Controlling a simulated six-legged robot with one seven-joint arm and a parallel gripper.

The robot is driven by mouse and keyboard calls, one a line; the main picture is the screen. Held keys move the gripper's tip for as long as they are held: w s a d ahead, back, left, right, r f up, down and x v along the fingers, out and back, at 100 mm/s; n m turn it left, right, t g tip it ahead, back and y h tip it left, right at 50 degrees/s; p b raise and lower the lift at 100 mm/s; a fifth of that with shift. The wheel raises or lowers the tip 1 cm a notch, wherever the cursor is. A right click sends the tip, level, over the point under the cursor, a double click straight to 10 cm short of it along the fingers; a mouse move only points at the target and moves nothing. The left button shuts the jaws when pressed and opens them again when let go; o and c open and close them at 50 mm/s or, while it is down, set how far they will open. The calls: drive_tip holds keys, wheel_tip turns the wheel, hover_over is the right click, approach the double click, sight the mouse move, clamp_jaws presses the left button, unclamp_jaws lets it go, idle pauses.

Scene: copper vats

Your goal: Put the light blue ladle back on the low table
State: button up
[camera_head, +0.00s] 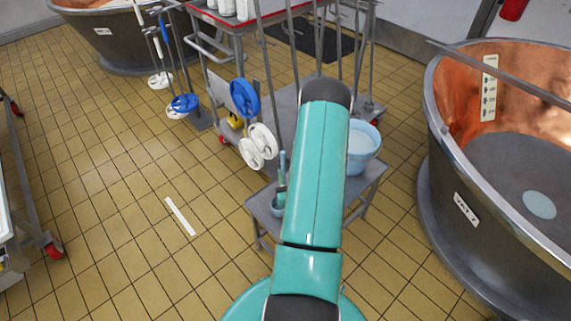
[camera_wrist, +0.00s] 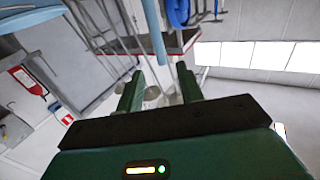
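The light blue ladle (camera_head: 282,160) shows just left of my teal arm in the camera_head view. Its handle is upright, and a rounded grey-blue bowl (camera_head: 276,208) is below it at the left end of the low grey table (camera_head: 258,216). My arm hides part of this area, so I cannot tell whether the bowl rests on the tabletop. In the wrist view, the light blue handle (camera_wrist: 152,28) comes down from the top edge and ends between the fingertips of my gripper (camera_wrist: 160,72). The fingers are apart, with gaps visible on both sides of the handle.
A light blue bucket (camera_head: 362,148) stands at the table's right end. A cart (camera_head: 220,25) with blue and white disc paddles (camera_head: 245,98) stands behind it. A large copper vat (camera_head: 470,190) is close on the right. The tiled floor at left is mostly clear.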

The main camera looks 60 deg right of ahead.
drive_tip(key=v, duration=0.5)
drive_tip(key=w+a+r+n+y, duration=0.1)
drive_tip(key=w+r+n+y, duration=0.1)
drive_tip(key=w+r, duration=0.3)
drive_tip(key=w+r+n+y, duration=0.2)
drive_tip(key=w, duration=0.5)
drive_tip(key=w+a+r+n+g+y, duration=0.25)
drive_tip(key=w+a+r, duration=0.45)
drive_tip(key=a+r, duration=0.35)
drive_tip(key=s+a+r+g+y, duration=0.1)
drive_tip(key=s+a+r+y, duration=0.1)
drive_tip(key=a+r, duration=0.45)
drive_tip(key=s+a+r+g+y, duration=0.1)
drive_tip(key=s+a+r+g, duration=0.15)
drive_tip(key=a+r, duration=0.35)
drive_tip(key=s+a+r+n+g+y, duration=0.1)
drive_tip(key=s+a+r, duration=0.3)
drive_tip(key=s+a, duration=0.7)
drive_tip(key=shift+s+a+n+g+y, duration=0.3)
drive_tip(key=shift+s+n+y, duration=0.25)
drive_tip(key=shift+s+y, duration=0.4)
